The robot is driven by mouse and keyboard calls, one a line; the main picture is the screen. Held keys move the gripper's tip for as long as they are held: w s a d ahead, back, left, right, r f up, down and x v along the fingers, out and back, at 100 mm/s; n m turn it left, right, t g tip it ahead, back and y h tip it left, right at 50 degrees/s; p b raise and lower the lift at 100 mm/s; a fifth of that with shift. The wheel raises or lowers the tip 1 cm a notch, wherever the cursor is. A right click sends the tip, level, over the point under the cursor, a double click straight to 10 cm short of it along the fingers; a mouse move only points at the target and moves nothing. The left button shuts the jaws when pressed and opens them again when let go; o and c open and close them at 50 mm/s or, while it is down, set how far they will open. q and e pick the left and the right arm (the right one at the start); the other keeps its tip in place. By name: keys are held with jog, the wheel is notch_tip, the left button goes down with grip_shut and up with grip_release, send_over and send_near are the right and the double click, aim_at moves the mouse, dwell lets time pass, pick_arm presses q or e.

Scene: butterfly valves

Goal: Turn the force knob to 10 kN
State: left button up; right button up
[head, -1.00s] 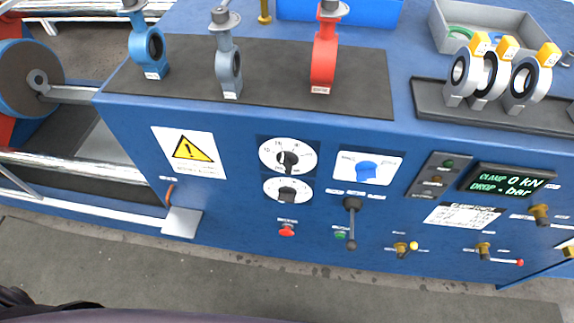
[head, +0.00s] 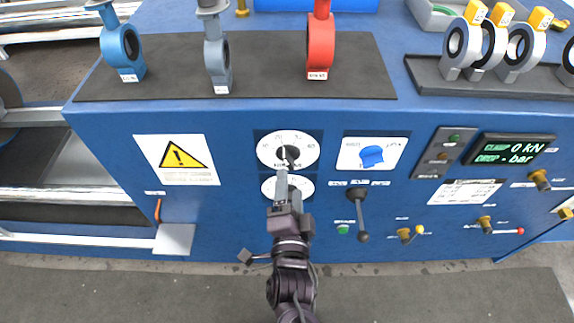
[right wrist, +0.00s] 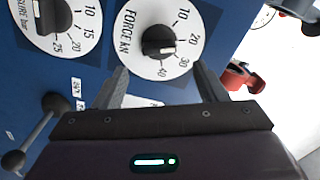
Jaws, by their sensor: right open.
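The force dial (head: 288,150) is the upper white dial on the blue front panel, with a black knob (head: 289,156) in its middle. In the right wrist view, the knob (right wrist: 158,40) has a white mark on the side of the 20 and 30 figures; its exact reading is unclear. My right gripper (head: 283,183) is in front of the panel, just below the knob, and covers part of the lower pressure dial (head: 268,187). In the right wrist view, its fingers (right wrist: 161,78) are apart and empty, with the knob ahead of the gap. My left gripper is out of view.
A black lever (head: 358,208) sticks out right of the dials. A blue knob (head: 371,156) sits on a white plate. The display (head: 508,148) reads clamp 0 kN, drop - bar. A red valve (head: 320,50) stands on the bench mat above the dials.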

aim_at(290, 165)
jog(key=w+p, duration=0.1)
jog(key=w, duration=0.4)
jog(key=shift+w+r, duration=0.1)
jog(key=shift+w, duration=0.8)
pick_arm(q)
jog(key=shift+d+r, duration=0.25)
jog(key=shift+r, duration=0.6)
pick_arm(e)
jog(key=c, duration=1)
